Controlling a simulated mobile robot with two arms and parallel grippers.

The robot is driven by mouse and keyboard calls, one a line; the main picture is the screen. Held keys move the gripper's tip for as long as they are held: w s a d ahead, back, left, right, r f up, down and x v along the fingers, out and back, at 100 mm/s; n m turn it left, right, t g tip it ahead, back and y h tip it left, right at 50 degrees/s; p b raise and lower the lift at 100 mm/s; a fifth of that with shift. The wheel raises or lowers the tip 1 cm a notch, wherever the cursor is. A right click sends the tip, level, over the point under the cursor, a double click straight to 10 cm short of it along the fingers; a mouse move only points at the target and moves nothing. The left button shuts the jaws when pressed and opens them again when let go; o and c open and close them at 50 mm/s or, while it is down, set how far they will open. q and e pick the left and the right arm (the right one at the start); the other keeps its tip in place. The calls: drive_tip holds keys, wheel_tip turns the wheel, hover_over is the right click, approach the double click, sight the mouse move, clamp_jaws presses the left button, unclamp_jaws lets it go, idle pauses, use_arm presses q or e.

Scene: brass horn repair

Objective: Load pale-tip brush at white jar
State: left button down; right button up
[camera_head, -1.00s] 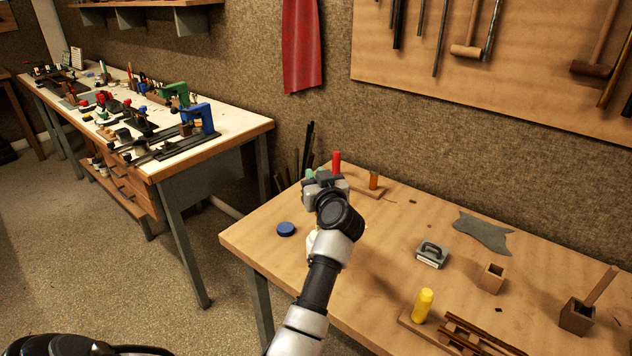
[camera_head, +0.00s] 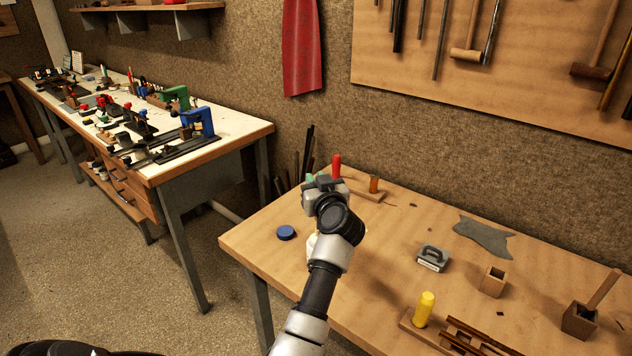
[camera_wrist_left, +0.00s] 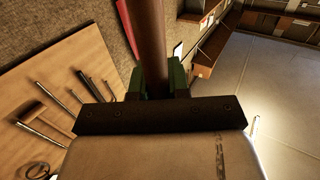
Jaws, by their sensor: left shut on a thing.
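My left gripper (camera_head: 326,184) is above the left end of the near wooden bench, seen from behind. In the left wrist view its jaws (camera_wrist_left: 152,82) are shut on a brown rod-like handle (camera_wrist_left: 148,40), which I take for the brush. Its tip is not visible, so I cannot tell whether it is pale. A white jar (camera_head: 312,243) stands on the bench, mostly hidden behind my left forearm. I cannot see its mouth or whether the brush touches it. My right gripper is not in view.
A blue round lid (camera_head: 286,232) lies left of the jar. A red bottle (camera_head: 337,165) and an amber bottle (camera_head: 374,184) stand behind. The bench middle is mostly clear.

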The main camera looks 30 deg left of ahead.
use_arm(q)
drive_tip(key=shift+f, duration=0.5)
idle(0.8)
wheel_tip(320, 180, up, 7)
drive_tip(key=p, duration=1.1)
idle(0.8)
